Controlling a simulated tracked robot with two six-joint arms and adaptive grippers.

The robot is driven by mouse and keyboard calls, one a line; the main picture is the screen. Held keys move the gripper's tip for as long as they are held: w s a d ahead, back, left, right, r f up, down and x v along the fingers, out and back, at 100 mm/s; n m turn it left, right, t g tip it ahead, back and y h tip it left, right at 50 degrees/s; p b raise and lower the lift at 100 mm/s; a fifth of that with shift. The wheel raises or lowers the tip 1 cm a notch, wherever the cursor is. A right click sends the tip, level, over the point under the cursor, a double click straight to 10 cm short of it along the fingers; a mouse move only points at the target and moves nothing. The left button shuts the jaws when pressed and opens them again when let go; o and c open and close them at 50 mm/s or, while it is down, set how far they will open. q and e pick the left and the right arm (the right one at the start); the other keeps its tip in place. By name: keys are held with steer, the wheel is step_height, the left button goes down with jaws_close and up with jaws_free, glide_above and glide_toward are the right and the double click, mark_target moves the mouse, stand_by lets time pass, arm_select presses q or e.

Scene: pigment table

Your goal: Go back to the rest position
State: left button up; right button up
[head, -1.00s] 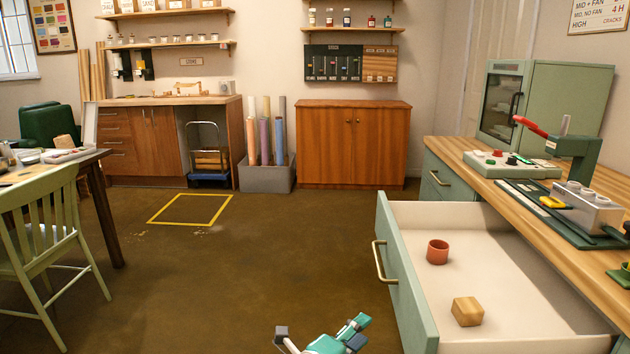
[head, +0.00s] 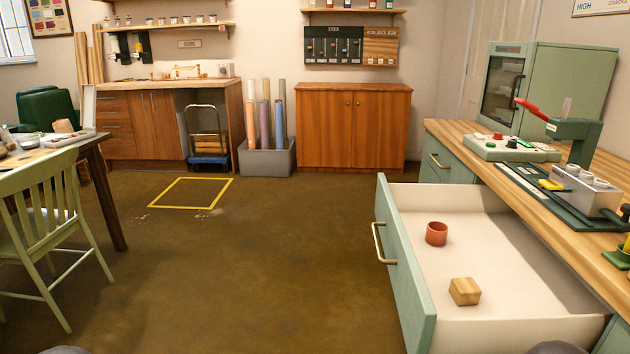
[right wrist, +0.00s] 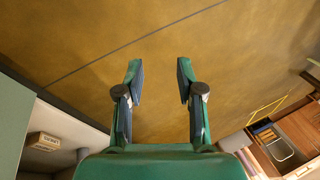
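My right gripper (right wrist: 157,82) shows in the right wrist view with its two fingers apart and nothing between them. Bare brown floor (right wrist: 220,50) lies beyond the fingers. Neither gripper shows in the head view; only small dark rounded parts, probably mine, show at its bottom edge. The left gripper is in no current view.
An open green drawer (head: 405,270) juts out at the right, holding a red-brown cup (head: 436,234) and a wooden block (head: 464,291). A wooden-topped counter (head: 560,230) is behind it. A green chair (head: 45,225) stands at the left. The middle floor (head: 260,270) is clear.

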steer(key=s+n+g+y, duration=0.1)
steer(key=s+n+g, duration=0.1)
steer(key=s, duration=0.5)
step_height(320, 180, up, 27)
steer(key=w+p, duration=0.1)
steer(key=p, duration=2.7)
steer(key=shift+a+r, duration=0.15)
steer(key=shift+r, duration=0.05)
steer(key=shift+w+f, duration=0.1)
